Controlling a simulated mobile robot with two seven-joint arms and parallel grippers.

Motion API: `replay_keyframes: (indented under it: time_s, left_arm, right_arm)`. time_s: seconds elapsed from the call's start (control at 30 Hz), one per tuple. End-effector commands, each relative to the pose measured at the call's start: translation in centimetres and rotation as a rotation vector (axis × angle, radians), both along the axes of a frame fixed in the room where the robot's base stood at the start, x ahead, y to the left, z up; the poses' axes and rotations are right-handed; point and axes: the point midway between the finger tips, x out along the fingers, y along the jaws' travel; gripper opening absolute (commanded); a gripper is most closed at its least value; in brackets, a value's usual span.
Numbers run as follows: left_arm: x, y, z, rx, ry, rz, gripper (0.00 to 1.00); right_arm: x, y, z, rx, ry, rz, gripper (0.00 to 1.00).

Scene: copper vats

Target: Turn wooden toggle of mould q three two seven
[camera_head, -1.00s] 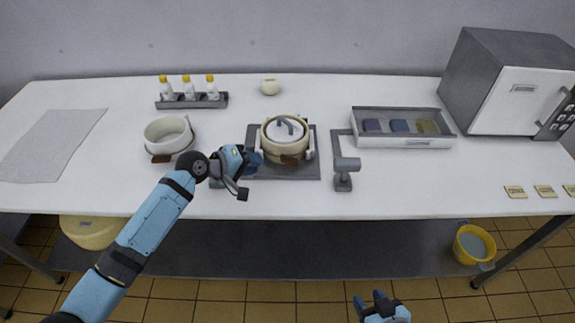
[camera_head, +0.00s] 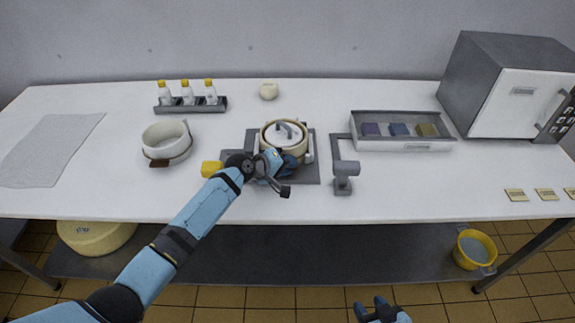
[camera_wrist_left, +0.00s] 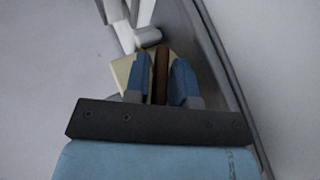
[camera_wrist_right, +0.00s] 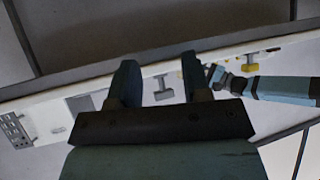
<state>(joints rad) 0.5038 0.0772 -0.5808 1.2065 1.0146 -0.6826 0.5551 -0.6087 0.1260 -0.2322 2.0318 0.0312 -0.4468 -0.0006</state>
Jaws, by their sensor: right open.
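A round cream mould (camera_head: 264,138) with a white lid and grey handle sits on a dark grey plate in the middle of the table. No readable number shows on it. Its brown wooden toggle (camera_wrist_left: 161,72) stands between the blue fingers of my left gripper (camera_wrist_left: 160,80) in the left wrist view. The fingers are close to both sides of the toggle; whether they press on it is unclear. In the head view my left gripper (camera_head: 287,165) covers the mould's front. My right gripper (camera_head: 372,308) is open and empty in front of the table.
A second white mould (camera_head: 166,137) with a brown toggle stands left. A yellow block (camera_head: 211,168) lies beside my left wrist. A grey post-like device (camera_head: 344,176) stands right of the plate. A tray (camera_head: 403,144) and a grey oven (camera_head: 500,85) are further right.

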Motion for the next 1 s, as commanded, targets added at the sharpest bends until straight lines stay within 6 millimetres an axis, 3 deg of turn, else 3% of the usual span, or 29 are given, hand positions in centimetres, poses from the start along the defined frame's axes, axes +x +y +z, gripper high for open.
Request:
replay_keyframes:
  time_s: [0.07, 0.17, 0.2, 0.57, 1.0]
  left_arm:
    - [0.0, 0.0, 0.0, 0.0, 0.0, 0.0, 0.23]
    - [0.0, 0.0, 0.0, 0.0, 0.0, 0.0, 0.03]
    - [0.0, 0.0, 0.0, 0.0, 0.0, 0.0, 0.0]
    - [0.0, 0.0, 0.5, 0.036, 0.007, 0.0, 0.0]
    - [-0.1, -0.2, 1.3, 0.344, 0.054, -0.001, 0.0]
  right_arm:
    - [0.0, 0.1, 0.0, 0.001, -0.001, 0.001, 0.44]
    - [0.0, 0.1, 0.0, 0.001, -0.001, 0.002, 0.44]
    - [0.0, 0.2, 0.1, 0.002, -0.001, 0.002, 0.44]
    - [0.1, 0.1, 1.4, -0.004, -0.01, 0.005, 0.44]
    - [-0.7, -0.4, 8.2, -0.035, -0.028, 0.022, 0.44]
